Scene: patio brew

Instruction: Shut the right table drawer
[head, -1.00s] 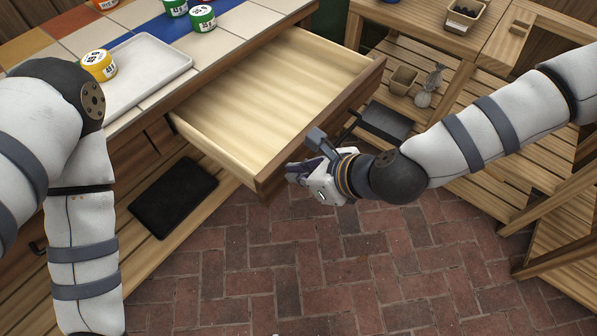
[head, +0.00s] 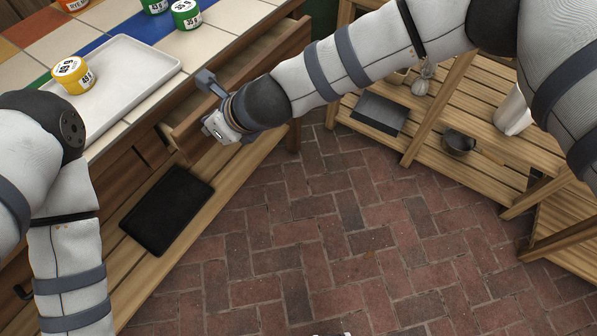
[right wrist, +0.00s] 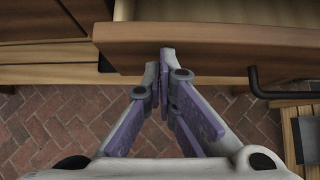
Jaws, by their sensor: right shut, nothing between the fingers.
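The right table drawer (head: 290,46) is partly open, with a narrow strip of its pale inside showing in the head view. My right arm covers much of its front there. In the right wrist view the wooden drawer front (right wrist: 225,45) spans the top, with a black handle (right wrist: 266,88) to the right of my fingers. My right gripper (head: 208,131) is shut and empty. Its fingertips (right wrist: 165,55) are at the drawer front, left of the handle, and seem to touch it. My left arm is at the left of the head view, but its gripper is out of sight.
A white tray (head: 130,62) with a yellow tub (head: 72,75) stands on the tiled tabletop, near green tubs (head: 186,14). A black mat (head: 150,225) lies on the lower shelf. A slatted wooden shelf (head: 470,85) stands at right. The brick floor (head: 330,240) is clear.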

